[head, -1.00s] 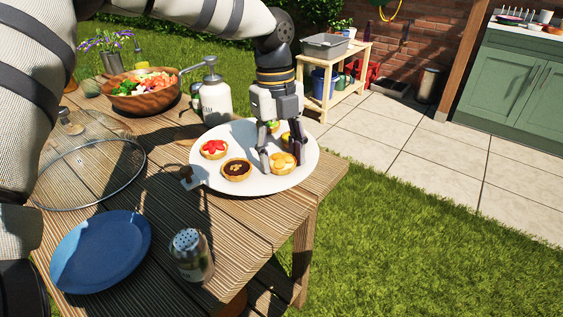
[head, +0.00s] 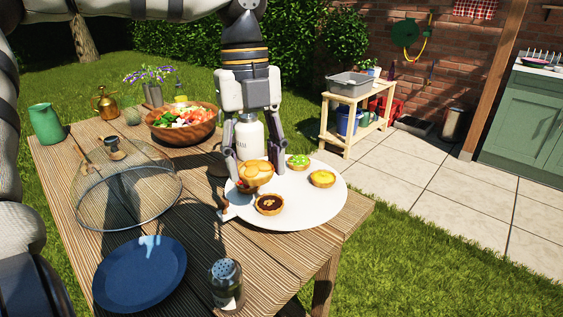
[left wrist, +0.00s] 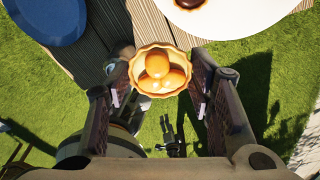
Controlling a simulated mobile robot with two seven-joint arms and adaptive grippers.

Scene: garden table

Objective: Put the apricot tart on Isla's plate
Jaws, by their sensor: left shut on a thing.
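The apricot tart (head: 256,173), a small round pastry with orange fruit halves, is held between the fingers of my left gripper (head: 253,178), raised above the left part of the white round board. It also shows in the left wrist view (left wrist: 158,72), level between the fingertips. A blue plate (head: 140,276) lies empty at the table's front left; part of it shows in the left wrist view (left wrist: 45,18). No name is readable on it. My right gripper is not in view.
The white board (head: 310,213) bears chocolate (head: 269,204), yellow (head: 323,178) and green-topped (head: 298,161) tarts. A glass shaker (head: 227,285) stands right of the blue plate. A mesh dome (head: 127,190) lies behind the plate. A salad bowl (head: 182,133) and white pump bottle (head: 249,135) stand farther back.

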